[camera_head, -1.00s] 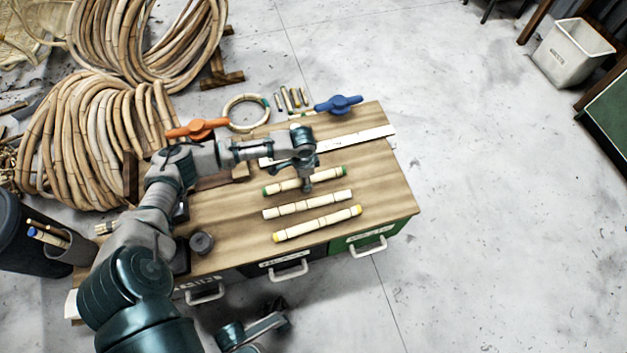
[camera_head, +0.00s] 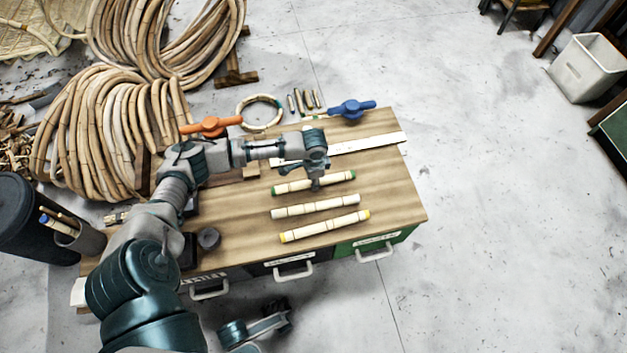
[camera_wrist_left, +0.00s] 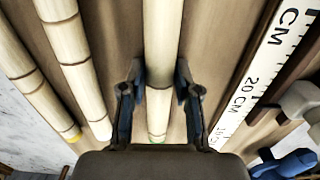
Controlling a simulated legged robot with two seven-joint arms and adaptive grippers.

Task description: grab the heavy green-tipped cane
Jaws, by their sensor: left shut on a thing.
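The green-tipped cane (camera_head: 335,179) lies on the wooden bench top, the farthest of three short pale canes. My left gripper (camera_head: 316,187) points down over its middle and is shut on it. In the left wrist view the cane (camera_wrist_left: 161,45) runs between the two dark fingers of the left gripper (camera_wrist_left: 158,92), with a bit of green at its lower end. The cane still appears to rest on the bench. Part of my other arm shows at the bottom of the head view, and its gripper's state is unclear.
A plain cane (camera_head: 315,207) and a yellow-tipped cane (camera_head: 325,227) lie nearer the bench front. A white ruler (camera_head: 370,143) lies behind. Orange (camera_head: 211,126) and blue (camera_head: 351,109) handled tools stand at the back. The bench top (camera_head: 390,195) is bare at right.

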